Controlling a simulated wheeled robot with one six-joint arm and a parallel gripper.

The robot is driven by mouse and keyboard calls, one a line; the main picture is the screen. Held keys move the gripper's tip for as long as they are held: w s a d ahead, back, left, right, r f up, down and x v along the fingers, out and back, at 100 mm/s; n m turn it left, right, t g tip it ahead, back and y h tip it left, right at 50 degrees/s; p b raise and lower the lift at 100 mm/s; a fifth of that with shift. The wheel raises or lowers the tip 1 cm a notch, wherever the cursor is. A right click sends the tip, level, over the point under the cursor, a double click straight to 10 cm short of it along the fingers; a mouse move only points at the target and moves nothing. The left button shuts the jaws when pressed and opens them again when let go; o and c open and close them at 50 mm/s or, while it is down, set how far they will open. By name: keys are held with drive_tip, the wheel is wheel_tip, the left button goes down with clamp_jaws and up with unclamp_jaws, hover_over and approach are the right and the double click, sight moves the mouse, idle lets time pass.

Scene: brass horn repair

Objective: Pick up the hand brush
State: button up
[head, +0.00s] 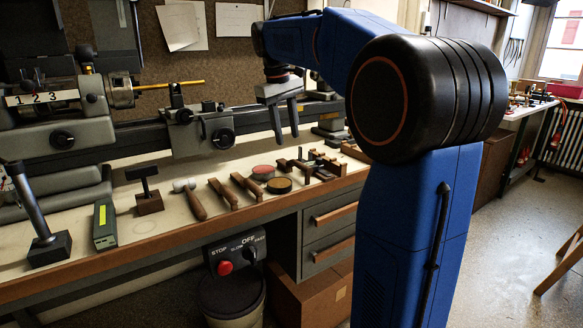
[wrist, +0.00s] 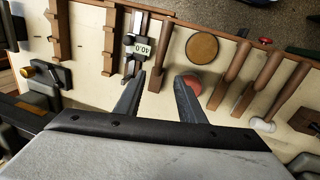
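Two similar wooden-handled tools lie side by side on the bench, one nearer the mallet (head: 223,193) and one nearer the tins (head: 246,186). Either could be the hand brush; I cannot tell which, as no bristles show clearly. In the wrist view they lie right of my fingers, the nearer one (wrist: 231,76) and the farther one (wrist: 259,82). My gripper (head: 285,128) is open and empty, held above the bench with its fingers pointing down.
A red tin (head: 263,172) and an amber tin (head: 279,185) stand right of the wooden tools. The white-headed mallet (head: 190,199) lies left of them. A green box (head: 104,223) is farther left. A lathe (head: 200,130) runs along the back.

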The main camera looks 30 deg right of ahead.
drive_tip(key=shift+d+f, duration=0.3)
drive_tip(key=shift+f, duration=1.15)
drive_tip(key=shift+d+f, duration=0.3)
drive_tip(key=shift+f, duration=1.1)
drive_tip(key=shift+d+f, duration=0.3)
drive_tip(key=shift+f, duration=1.15)
clamp_jaws()
